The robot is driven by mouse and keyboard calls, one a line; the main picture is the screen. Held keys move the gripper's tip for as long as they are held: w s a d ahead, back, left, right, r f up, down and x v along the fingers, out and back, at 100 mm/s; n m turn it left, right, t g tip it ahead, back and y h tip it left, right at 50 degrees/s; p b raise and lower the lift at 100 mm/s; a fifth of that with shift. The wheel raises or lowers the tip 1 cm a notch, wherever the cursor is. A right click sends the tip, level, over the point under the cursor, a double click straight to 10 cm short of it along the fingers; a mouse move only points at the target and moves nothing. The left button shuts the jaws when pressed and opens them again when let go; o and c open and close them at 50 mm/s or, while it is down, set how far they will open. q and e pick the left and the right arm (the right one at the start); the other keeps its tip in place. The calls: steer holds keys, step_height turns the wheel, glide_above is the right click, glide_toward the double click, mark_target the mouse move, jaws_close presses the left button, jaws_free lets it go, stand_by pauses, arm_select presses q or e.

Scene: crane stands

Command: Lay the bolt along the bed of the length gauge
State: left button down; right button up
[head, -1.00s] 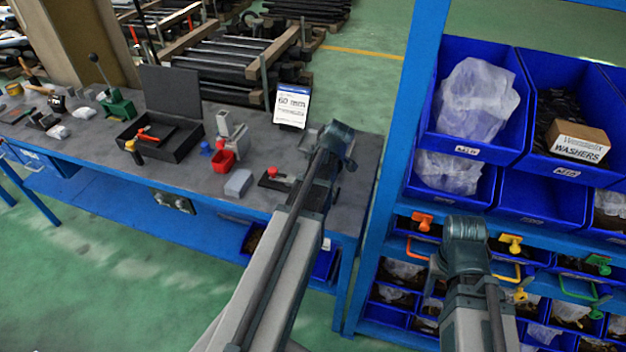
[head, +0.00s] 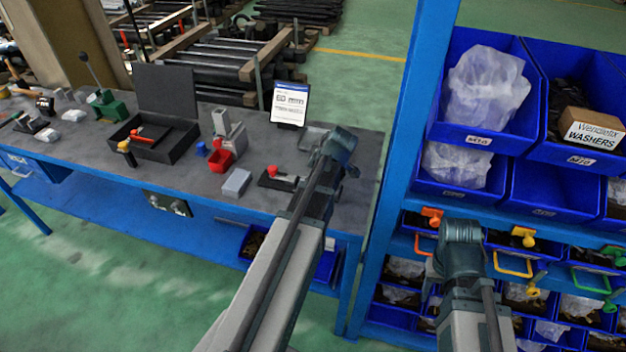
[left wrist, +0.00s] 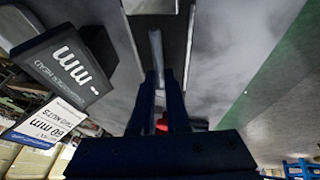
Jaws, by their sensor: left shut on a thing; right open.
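The length gauge shows in the left wrist view as a dark display (left wrist: 65,65) marked "mm", at left. In the head view the gauge's black base with a red knob (head: 281,173) lies near the bench's right end, partly behind my left arm. My left gripper (left wrist: 166,85) is low over the bed, shut on the bolt. My right gripper (head: 440,265) is open, in front of the shelf.
A card (head: 289,104) stands at the bench's back. A blue shelf with bins (head: 456,180) stands close at right.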

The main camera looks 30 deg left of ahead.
arm_select(q)
steer(key=shift+f+b, duration=0.3)
steer(key=shift+f, duration=0.05)
steer(key=shift+d, duration=0.1)
steer(key=c, duration=0.9)
jaws_free()
steer(key=shift+s, duration=0.1)
steer(key=shift+r, duration=0.15)
steer(key=shift+r+p, duration=0.2)
steer(key=shift+p, duration=0.25)
steer(key=p+v, duration=1.1)
steer(key=v, duration=0.1)
steer(key=shift+r, duration=0.3)
